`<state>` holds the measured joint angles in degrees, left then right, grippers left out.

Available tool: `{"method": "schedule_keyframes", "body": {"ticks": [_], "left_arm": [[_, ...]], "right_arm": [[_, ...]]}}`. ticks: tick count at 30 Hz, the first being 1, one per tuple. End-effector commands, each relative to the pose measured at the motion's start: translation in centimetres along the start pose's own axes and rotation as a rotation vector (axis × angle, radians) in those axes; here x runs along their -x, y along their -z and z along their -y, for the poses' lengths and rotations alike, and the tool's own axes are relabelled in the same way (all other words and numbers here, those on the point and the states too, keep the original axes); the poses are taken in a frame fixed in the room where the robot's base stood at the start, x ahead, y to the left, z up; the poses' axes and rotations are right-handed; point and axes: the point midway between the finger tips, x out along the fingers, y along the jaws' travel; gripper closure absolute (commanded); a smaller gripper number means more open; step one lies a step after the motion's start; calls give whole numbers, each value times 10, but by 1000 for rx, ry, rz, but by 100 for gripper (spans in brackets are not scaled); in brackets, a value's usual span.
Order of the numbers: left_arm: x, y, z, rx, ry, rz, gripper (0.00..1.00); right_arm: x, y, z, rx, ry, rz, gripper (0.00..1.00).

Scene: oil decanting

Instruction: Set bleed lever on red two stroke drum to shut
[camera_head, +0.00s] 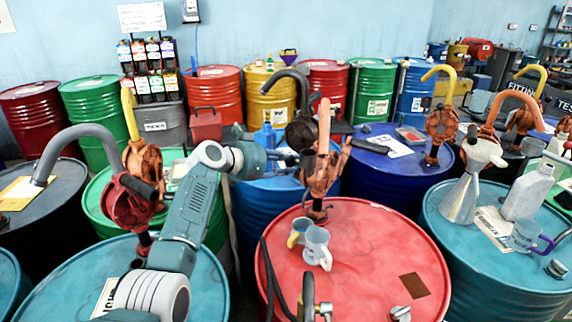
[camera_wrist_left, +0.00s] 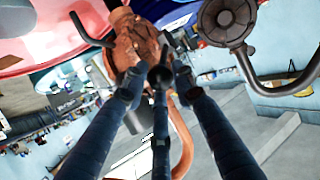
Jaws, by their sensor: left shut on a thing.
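The red drum (camera_head: 360,265) stands at the front centre in the head view. On its back part stands an orange-brown hand pump (camera_head: 320,178) with an upright orange spout and a black crank handle. In the left wrist view the pump (camera_wrist_left: 133,45) is just past the fingertips. My left gripper (camera_head: 297,158) reaches the pump's left side. In the left wrist view its dark blue fingers (camera_wrist_left: 158,82) are closed in at the pump body. They are shut on a small part there, apparently the bleed lever, mostly hidden by the fingers.
Two cups (camera_head: 317,246) stand on the red drum in front of the pump. A dark pump (camera_head: 300,132) with a curved spout is close behind my gripper. A teal drum (camera_head: 440,225) at the right carries a metal funnel jug (camera_head: 465,195) and a white canister (camera_head: 528,192).

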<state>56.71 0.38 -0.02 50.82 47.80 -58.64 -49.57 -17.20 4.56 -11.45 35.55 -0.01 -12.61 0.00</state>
Motion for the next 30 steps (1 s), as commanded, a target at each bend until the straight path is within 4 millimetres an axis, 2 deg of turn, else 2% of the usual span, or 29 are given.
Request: {"method": "schedule_keyframes", "body": {"ticks": [1, 8, 18, 30], "left_arm": [[2, 12, 2, -5, 8, -21, 100], [0, 21, 4, -7, 10, -26, 100], [-9, 46, 9, -6, 8, -26, 100], [-21, 67, 13, -5, 6, -25, 100]], "right_arm": [[-2, 0, 0, 0, 0, 0, 100], [-15, -2, 0, 0, 0, 0, 100], [-45, -4, 1, 0, 0, 1, 100], [-57, -6, 1, 0, 0, 1, 100]]}}
